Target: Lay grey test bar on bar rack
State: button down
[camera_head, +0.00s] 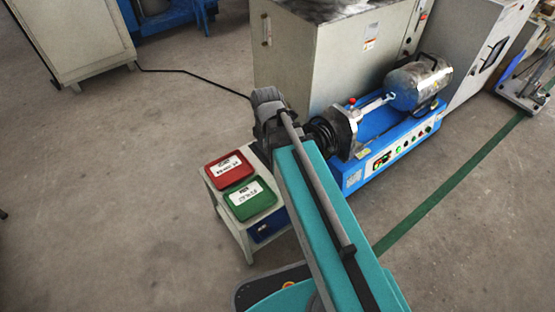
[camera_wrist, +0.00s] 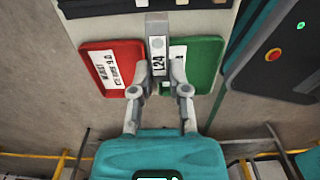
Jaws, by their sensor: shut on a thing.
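In the wrist view my gripper (camera_wrist: 159,68) is shut on the grey test bar (camera_wrist: 157,22). The bar is a narrow grey piece with a white label reading "E24", its length pointing up the picture. It shows between a red tray and a green tray, covering part of the green tray's label. I cannot tell its height above them. In the head view my arm hides the gripper and bar. I cannot clearly identify the bar rack; a dark-and-white item (camera_wrist: 98,8), cut off by the wrist view's top edge, may be part of it.
The red tray (camera_head: 229,169) and green tray (camera_head: 250,199) sit on a small pale stand (camera_head: 230,233), with a blue bin (camera_head: 268,226) below. A blue-based machine (camera_head: 385,155) and large grey cabinet (camera_head: 330,60) stand close beyond my arm. The floor at left is clear.

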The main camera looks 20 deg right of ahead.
jog(key=w+d+r+p, duration=0.2)
jog(key=w+d, duration=0.2)
jog(key=d, duration=0.6)
jog(key=shift+w, duration=0.15)
jog(key=b, duration=0.8)
send_over(260, 147)
jog(key=f, duration=0.5)
jog(key=s+f, duration=0.1)
jog(key=f, duration=0.2)
jog(key=shift+d, duration=0.4)
jog(key=shift+w+a+f+b, duration=0.4)
jog(key=shift+a+f+b, duration=0.05)
jog(key=shift+f, duration=0.05)
